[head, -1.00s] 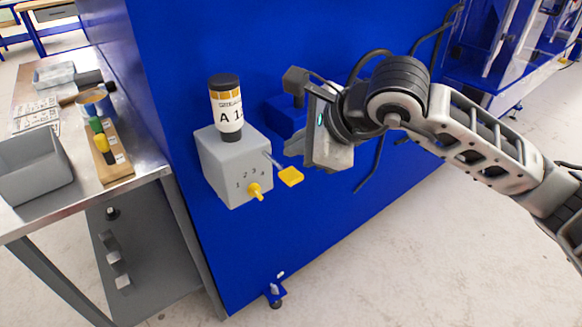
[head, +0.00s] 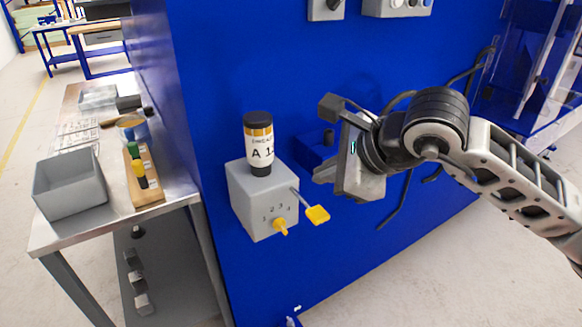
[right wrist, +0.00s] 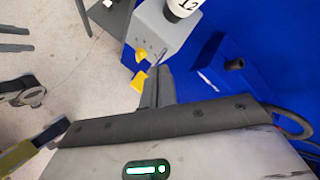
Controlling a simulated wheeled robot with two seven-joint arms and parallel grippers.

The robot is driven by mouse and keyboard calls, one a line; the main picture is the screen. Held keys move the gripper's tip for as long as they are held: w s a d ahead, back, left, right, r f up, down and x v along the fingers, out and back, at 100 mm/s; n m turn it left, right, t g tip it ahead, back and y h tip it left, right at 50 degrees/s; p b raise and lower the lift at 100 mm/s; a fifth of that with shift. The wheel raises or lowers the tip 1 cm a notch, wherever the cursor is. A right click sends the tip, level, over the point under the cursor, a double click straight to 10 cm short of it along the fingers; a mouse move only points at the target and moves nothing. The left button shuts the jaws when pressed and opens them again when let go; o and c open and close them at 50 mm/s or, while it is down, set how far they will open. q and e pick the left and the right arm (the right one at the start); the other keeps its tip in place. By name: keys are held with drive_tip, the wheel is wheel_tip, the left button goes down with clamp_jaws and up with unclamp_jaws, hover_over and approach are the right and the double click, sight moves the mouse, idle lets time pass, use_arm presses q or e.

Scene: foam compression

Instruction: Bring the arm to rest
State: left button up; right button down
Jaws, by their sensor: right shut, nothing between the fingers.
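My right arm reaches in from the right in the head view. Its right gripper (head: 322,173) hangs in front of the blue panel, just right of the grey box (head: 262,200) with the yellow knob (head: 280,227) and yellow paddle lever (head: 317,215). The gripper's fingers are together and hold nothing. In the right wrist view the closed fingers (right wrist: 157,86) show close to the yellow lever (right wrist: 139,80), with no clear contact.
A blue block (head: 315,150) on the panel (head: 230,60) sits behind the gripper. A steel table (head: 75,232) at left carries a grey bin (head: 70,187) and a wooden rack (head: 142,180). Open floor lies at lower right (head: 450,270).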

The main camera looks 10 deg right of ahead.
drive_tip(key=s+a+r+m+g+y, duration=0.1)
drive_tip(key=s+a+m+g+y, duration=0.3)
drive_tip(key=s+a+m+y, duration=0.8)
drive_tip(key=w+d+f+m+t+h, duration=0.3)
drive_tip(key=d+f+m+t+h, duration=0.25)
drive_tip(key=m, duration=0.85)
drive_tip(key=w+d+f+m+t+h, duration=0.35)
drive_tip(key=f+m+t, duration=0.4)
drive_tip(key=m, duration=0.65)
drive_tip(key=s+d+f+m+g+h, duration=0.1)
drive_tip(key=s+f+m+g+h, duration=0.1)
drive_tip(key=f, duration=0.6)
drive_tip(key=s+d+f+m+g+h, duration=0.1)
drive_tip(key=s+f+m+g+h, duration=0.1)
drive_tip(key=s+f+m+g, duration=0.2)
drive_tip(key=s+f+m, duration=0.3)
drive_tip(key=s+f, duration=0.1)
drive_tip(key=s, duration=0.1)
drive_tip(key=shift+d, duration=0.2)
